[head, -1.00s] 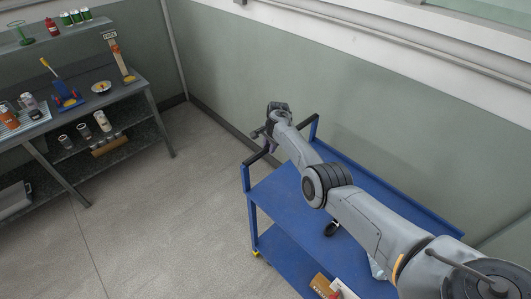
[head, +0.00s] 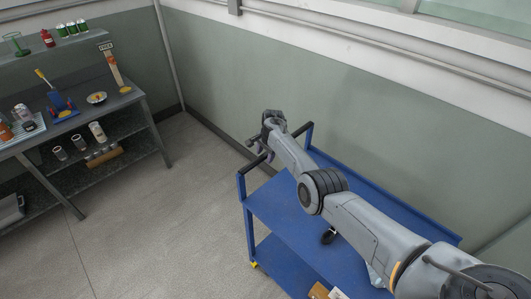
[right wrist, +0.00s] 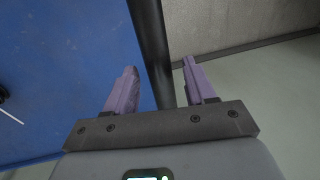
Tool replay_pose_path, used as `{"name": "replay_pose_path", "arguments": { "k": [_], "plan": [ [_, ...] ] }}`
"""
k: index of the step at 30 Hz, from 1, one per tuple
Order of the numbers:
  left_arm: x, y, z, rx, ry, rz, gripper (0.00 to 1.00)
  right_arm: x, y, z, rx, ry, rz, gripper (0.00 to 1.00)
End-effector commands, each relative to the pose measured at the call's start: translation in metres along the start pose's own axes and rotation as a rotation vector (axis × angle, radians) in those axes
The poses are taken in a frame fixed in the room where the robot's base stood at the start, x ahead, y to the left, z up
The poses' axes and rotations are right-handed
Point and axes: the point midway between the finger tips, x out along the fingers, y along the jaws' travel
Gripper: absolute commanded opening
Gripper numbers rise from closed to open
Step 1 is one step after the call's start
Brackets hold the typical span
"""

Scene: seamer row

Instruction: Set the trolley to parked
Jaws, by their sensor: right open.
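The blue trolley (head: 285,212) stands beside the wall, with a black handle bar (head: 245,168) across its far-left end. My right gripper (head: 259,154) is at this handle bar, its arm reaching over the trolley's top shelf. In the right wrist view the purple fingers of my right gripper (right wrist: 158,68) are apart, and the black bar (right wrist: 150,35) runs between them. Whether either finger touches the bar cannot be told. The trolley's blue shelf (right wrist: 60,70) fills the left of that view. My left gripper is not in view.
A grey workbench (head: 130,98) with jars, tools and a bowl stands at the left. Open floor (head: 175,220) lies between bench and trolley. The green wall (head: 350,130) runs close behind the trolley. A small black item (head: 328,236) and boxes (head: 320,291) are on the trolley.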

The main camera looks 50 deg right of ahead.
Motion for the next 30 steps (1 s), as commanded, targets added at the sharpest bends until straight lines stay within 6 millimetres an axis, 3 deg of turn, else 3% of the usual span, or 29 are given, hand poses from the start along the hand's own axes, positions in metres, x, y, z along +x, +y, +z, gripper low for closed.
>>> {"name": "replay_pose_path", "arguments": {
  "k": [8, 21, 30],
  "plan": [
    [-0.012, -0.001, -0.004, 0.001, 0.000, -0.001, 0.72, -0.021, -0.001, 0.000, -0.001, 0.002, -0.001, 0.55],
    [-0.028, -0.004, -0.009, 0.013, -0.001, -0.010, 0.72, -0.089, 0.000, -0.001, -0.001, 0.002, -0.001, 0.55],
    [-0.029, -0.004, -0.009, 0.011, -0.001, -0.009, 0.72, -0.108, 0.000, 0.000, 0.000, 0.000, 0.000, 0.55]
  ]
}}
